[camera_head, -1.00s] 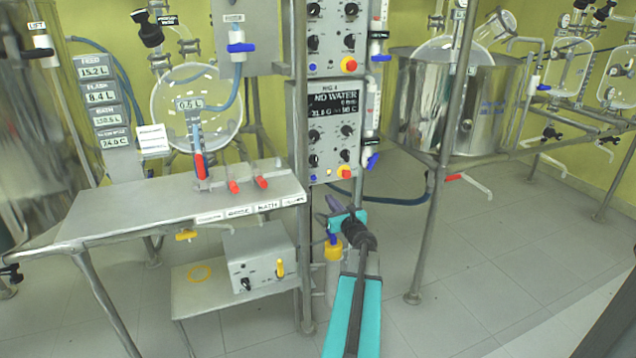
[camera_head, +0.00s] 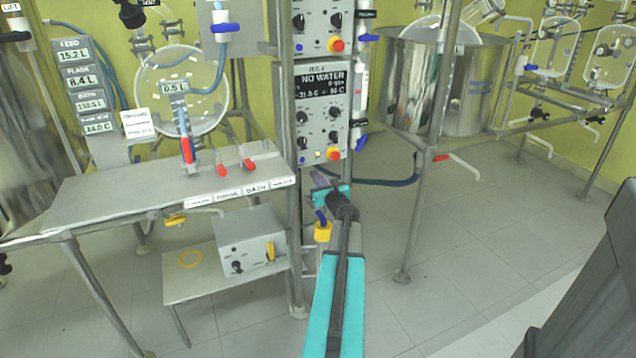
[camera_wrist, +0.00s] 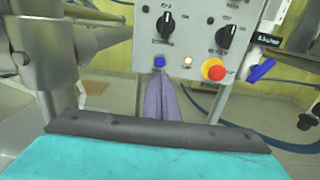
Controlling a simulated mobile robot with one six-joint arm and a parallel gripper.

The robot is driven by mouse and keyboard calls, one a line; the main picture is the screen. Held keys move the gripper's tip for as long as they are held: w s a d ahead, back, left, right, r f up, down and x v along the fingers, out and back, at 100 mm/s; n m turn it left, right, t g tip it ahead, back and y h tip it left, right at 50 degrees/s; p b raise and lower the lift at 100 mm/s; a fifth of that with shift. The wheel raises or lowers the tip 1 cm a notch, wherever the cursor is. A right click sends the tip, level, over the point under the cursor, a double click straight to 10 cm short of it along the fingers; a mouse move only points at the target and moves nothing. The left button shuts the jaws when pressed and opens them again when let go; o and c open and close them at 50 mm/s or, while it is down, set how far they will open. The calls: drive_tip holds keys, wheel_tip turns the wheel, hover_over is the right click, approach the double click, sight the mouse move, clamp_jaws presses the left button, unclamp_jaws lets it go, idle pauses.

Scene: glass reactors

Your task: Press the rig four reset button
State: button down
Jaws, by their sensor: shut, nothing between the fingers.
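The rig four panel (camera_head: 321,125) is a grey box on a metal post, with a dark display reading "NO WATER". Along its lower edge are a blue button (camera_head: 302,160), a small lit button and a red knob on yellow (camera_head: 333,154). In the wrist view the blue button (camera_wrist: 160,62), lit button (camera_wrist: 187,62) and red knob (camera_wrist: 214,69) show clearly, but their labels are unreadable. My gripper (camera_head: 317,178) is just below the panel. Its purple fingers (camera_wrist: 158,76) are shut and empty, with tips just below the blue button in the picture; contact is not visible.
A metal bench (camera_head: 120,200) with red-handled valves stands left of the post. A lower shelf (camera_head: 185,282) holds a grey control box. A blue-handled valve (camera_wrist: 260,70) sits right of the panel. A steel vessel (camera_head: 400,85) stands at right; floor there is open.

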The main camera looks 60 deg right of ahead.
sight(302, 159)
drive_tip(key=shift+b+x, duration=0.45)
drive_tip(key=shift+x, duration=4.5)
drive_tip(key=shift+w+d, duration=0.3)
drive_tip(key=shift+w+d+r, duration=0.3)
drive_tip(key=shift+w, duration=0.25)
drive_tip(key=shift+v, duration=0.85)
drive_tip(key=v, duration=1.3)
drive_tip(key=shift+f, duration=0.25)
